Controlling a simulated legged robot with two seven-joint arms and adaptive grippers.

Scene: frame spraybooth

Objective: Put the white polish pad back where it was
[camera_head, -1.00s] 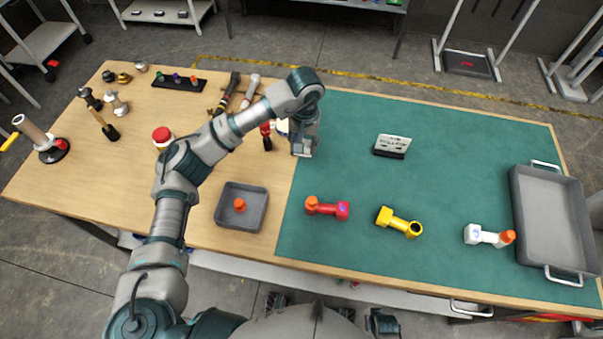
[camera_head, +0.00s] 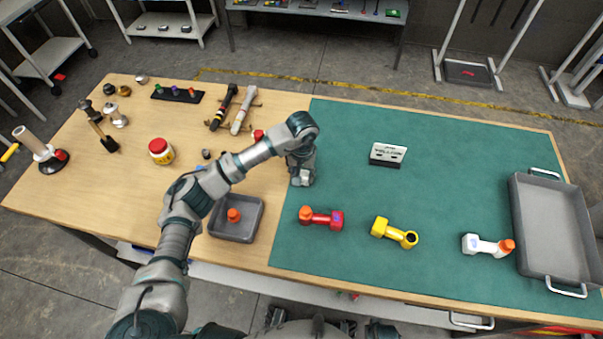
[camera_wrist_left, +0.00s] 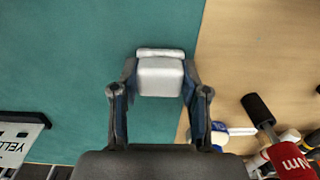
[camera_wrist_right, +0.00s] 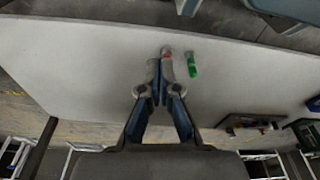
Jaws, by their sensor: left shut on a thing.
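My left gripper (camera_head: 302,180) is over the left edge of the green mat (camera_head: 440,130), behind the red tool. In the left wrist view, its two fingers (camera_wrist_left: 160,85) are shut on the sides of the white polish pad (camera_wrist_left: 160,76), a pale block with a thinner layer at its far end.
A red tool (camera_head: 322,218), a yellow tool (camera_head: 394,232) and a white tool (camera_head: 487,245) lie along the mat's front. A small grey tray (camera_head: 250,232) holds an orange piece (camera_head: 233,215). A sign card (camera_head: 388,152) stands behind; a large tray (camera_head: 548,270) is at right.

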